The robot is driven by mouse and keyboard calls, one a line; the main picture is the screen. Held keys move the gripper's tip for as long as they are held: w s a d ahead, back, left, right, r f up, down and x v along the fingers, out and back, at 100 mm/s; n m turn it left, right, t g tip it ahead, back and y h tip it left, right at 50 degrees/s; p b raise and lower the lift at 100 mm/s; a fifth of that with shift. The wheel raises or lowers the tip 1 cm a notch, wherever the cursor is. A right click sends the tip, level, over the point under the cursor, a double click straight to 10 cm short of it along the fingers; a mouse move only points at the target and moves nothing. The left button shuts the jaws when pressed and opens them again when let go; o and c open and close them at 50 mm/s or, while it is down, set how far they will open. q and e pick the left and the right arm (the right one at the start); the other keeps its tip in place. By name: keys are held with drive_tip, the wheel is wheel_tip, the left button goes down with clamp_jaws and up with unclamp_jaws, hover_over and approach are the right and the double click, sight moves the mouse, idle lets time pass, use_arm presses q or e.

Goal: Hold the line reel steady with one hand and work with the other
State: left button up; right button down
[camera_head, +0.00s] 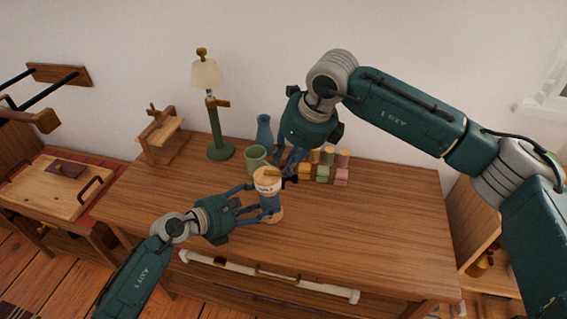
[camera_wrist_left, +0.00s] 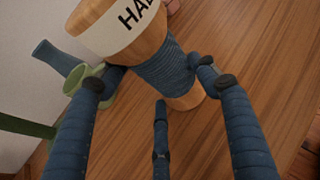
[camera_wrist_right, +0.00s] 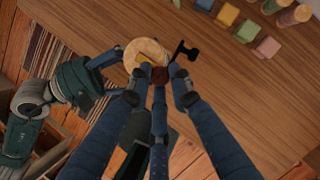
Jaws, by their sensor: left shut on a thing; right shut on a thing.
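The line reel (camera_head: 268,178) is a wooden spool wound with blue line, with a white lettered band near its top. It stands upright on the wooden desk (camera_head: 370,225). My left gripper (camera_head: 258,196) is shut around the reel from the left; in the left wrist view its fingers flank the blue winding (camera_wrist_left: 165,68). My right gripper (camera_head: 281,168) comes down from above at the reel's top. In the right wrist view its fingers close on a small brown knob (camera_wrist_right: 160,75) by the reel's round top (camera_wrist_right: 146,50). A dark T-shaped part (camera_wrist_right: 184,52) sticks out beside it.
Behind the reel stand a green mug (camera_head: 256,158), a blue vase (camera_head: 264,131) and a lamp (camera_head: 219,150). Several coloured blocks (camera_head: 322,173) sit behind the reel to the right. A wooden stand (camera_head: 162,132) is at the back left. The desk's right side is clear.

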use_arm(q)
drive_tip(key=shift+s+d+f, duration=0.1)
drive_tip(key=shift+s+f, duration=0.1)
drive_tip(key=shift+f, duration=0.1)
use_arm(e)
drive_tip(key=shift+w+a+r+n+g+y, duration=0.1)
drive_tip(key=shift+w+n+g+y, duration=0.3)
drive_tip(key=shift+n, duration=0.8)
drive_tip(key=shift+w+a+f+n+g+y, duration=0.1)
drive_tip(key=shift+w+n+g, duration=0.5)
drive_tip(key=shift+n, duration=0.6)
drive_tip(key=shift+w+a+r+n+g+y, duration=0.15)
drive_tip(key=shift+w+n+g, duration=0.35)
drive_tip(key=shift+n, duration=0.7)
drive_tip(key=shift+w, duration=0.1)
drive_tip(key=c, duration=1.6)
unclamp_jaws()
drive_tip(key=shift+d, duration=0.15)
drive_tip(key=v, duration=1.1)
drive_tip(key=shift+d+r, duration=0.2)
drive_tip(key=shift+r, duration=0.15)
